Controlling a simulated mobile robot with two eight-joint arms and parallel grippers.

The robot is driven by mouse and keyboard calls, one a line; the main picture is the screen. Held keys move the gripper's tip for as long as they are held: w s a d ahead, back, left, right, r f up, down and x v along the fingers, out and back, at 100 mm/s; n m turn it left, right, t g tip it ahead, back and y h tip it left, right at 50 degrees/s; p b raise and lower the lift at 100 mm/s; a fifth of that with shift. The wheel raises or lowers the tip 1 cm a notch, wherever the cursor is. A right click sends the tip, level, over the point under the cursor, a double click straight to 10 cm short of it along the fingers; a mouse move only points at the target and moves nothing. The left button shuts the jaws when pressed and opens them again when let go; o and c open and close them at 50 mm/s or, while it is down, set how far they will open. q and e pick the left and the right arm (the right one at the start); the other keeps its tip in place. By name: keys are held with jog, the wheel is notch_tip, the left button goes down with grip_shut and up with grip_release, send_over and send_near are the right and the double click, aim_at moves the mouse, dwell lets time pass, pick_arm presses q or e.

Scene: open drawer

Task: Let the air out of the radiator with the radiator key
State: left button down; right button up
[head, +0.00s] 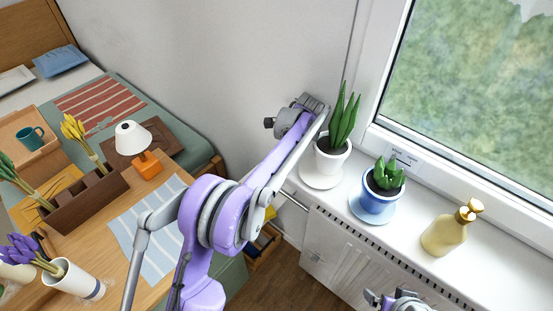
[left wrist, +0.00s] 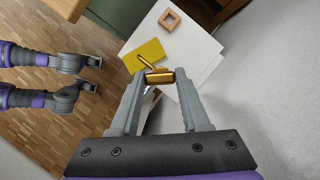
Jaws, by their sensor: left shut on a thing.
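My left gripper (left wrist: 160,95) is shut on the brass radiator key (left wrist: 160,76). The key lies across between the grey fingertips, and a thin shaft points up and left in the left wrist view. In the head view my left arm reaches over to the wall beside the sill, and its fingers and the key are hidden. The white ribbed radiator (head: 345,255) stands under the window sill, with a pipe at its left end. Its bleed valve cannot be made out. My right gripper (head: 388,299) is partly in view at the bottom, in front of the radiator.
The sill (head: 420,215) holds a tall plant in a white pot (head: 327,160), a small plant in a blue pot (head: 378,198) and a gold bottle (head: 445,232). A wooden table with a lamp (head: 133,138) stands left. A wooden frame (left wrist: 170,19) lies low on a white surface.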

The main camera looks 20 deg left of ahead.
dwell(0.3)
pick_arm(q)
jog(key=shift+n+g+h+p, duration=0.3)
jog(key=shift+n+g+p, duration=0.1)
jog(key=shift+n, duration=0.8)
jog(key=shift+s+r+n+g+p, duration=0.15)
jog(key=shift+s+n+g+p, duration=0.05)
jog(key=shift+n, duration=0.4)
jog(key=shift+s+r+n+g+p, duration=0.15)
jog(key=shift+n+g, duration=0.05)
jog(key=shift+n, duration=0.4)
jog(key=shift+a, duration=0.1)
dwell(4.0)
